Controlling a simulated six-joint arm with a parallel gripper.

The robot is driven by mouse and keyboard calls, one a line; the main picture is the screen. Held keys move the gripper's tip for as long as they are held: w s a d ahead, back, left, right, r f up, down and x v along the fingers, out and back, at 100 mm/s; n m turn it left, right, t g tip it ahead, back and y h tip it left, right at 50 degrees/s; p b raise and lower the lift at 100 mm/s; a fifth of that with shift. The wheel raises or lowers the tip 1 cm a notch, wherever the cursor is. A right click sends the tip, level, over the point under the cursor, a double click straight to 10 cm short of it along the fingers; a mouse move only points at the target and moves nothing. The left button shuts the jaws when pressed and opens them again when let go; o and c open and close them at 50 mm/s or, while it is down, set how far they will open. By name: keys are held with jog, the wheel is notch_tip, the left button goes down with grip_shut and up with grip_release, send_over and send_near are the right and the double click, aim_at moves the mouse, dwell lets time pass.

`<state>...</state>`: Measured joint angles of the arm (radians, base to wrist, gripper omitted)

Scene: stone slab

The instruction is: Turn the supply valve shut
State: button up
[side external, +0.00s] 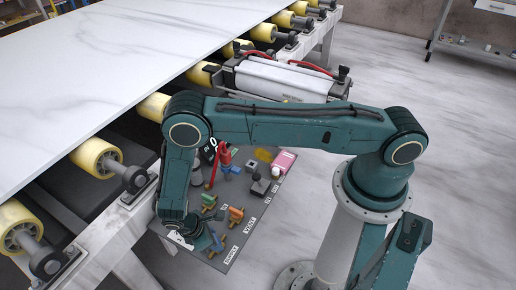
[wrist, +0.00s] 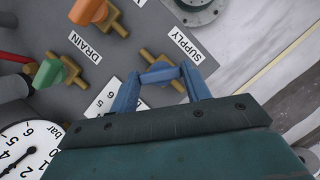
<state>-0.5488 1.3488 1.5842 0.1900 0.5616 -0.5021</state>
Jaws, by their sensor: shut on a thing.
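The supply valve has a brass body (wrist: 148,56) and a blue handle (wrist: 158,74), beside the SUPPLY label (wrist: 183,47) in the wrist view. My gripper (wrist: 160,84) is shut on the blue handle, with one blue finger at each end of it. The handle lies at an angle across the brass body. In the side view my gripper (side external: 208,241) is low over the panel's near corner, next to the SUPPLY label (side external: 231,255). My arm hides part of the valve there.
A dial gauge (wrist: 25,150) marked bar is close to my gripper. A roller conveyor with a white slab (side external: 110,60) stands beside the panel.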

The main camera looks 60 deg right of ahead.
jog(key=n+t, duration=0.1)
jog(key=n, duration=0.2)
jog(key=n+t, duration=0.1)
jog(key=n, duration=0.2)
jog(key=shift+s+a+n+t+h, duration=0.1)
jog(key=shift+n+t+h, duration=0.2)
jog(key=shift+n, duration=0.1)
jog(key=o, duration=1)
jog(key=shift+r, duration=0.1)
jog(key=v, duration=1.3)
jog(key=shift+a+r, duration=0.15)
jog(key=shift+r, duration=0.1)
jog(key=shift+s, duration=0.1)
jog(key=shift+r, duration=0.1)
